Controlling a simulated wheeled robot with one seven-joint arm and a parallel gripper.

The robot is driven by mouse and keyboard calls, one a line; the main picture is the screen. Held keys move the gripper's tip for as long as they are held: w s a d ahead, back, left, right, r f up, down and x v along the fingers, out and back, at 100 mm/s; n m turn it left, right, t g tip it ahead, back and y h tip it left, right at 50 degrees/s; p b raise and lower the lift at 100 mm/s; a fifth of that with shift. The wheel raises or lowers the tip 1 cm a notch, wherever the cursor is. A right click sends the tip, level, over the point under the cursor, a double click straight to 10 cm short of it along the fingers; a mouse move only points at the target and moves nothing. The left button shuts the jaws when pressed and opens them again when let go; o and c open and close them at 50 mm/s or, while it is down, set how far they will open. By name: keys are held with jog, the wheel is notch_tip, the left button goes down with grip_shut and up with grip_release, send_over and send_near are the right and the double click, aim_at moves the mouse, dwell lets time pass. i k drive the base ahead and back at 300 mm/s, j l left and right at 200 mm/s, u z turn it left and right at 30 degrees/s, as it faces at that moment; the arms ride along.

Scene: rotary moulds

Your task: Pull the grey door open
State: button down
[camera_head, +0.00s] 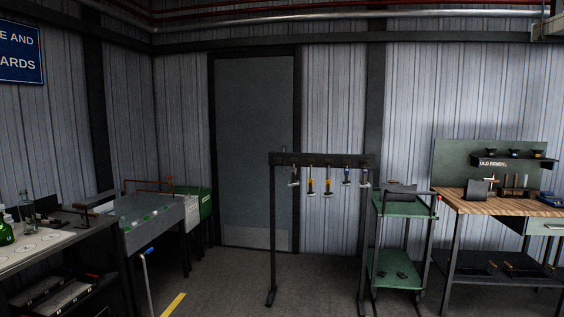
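The grey door (244,140) stands shut in a dark frame in the corrugated back wall, left of the middle of the head view. A paler plate runs along its bottom. A small handle-like piece shows near its right edge, partly hidden by a dark tool rack (272,215) standing in front of the door's right side. I cannot make out the handle clearly. My gripper is not in this view.
Several tools hang from the rack's top bar. A green trolley (398,209) and a wood-topped workbench (505,207) stand to the right. A grey bench (150,222) and another table (45,250) stand to the left.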

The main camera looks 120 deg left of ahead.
aim_at(254, 97)
jog(key=u, duration=3.95)
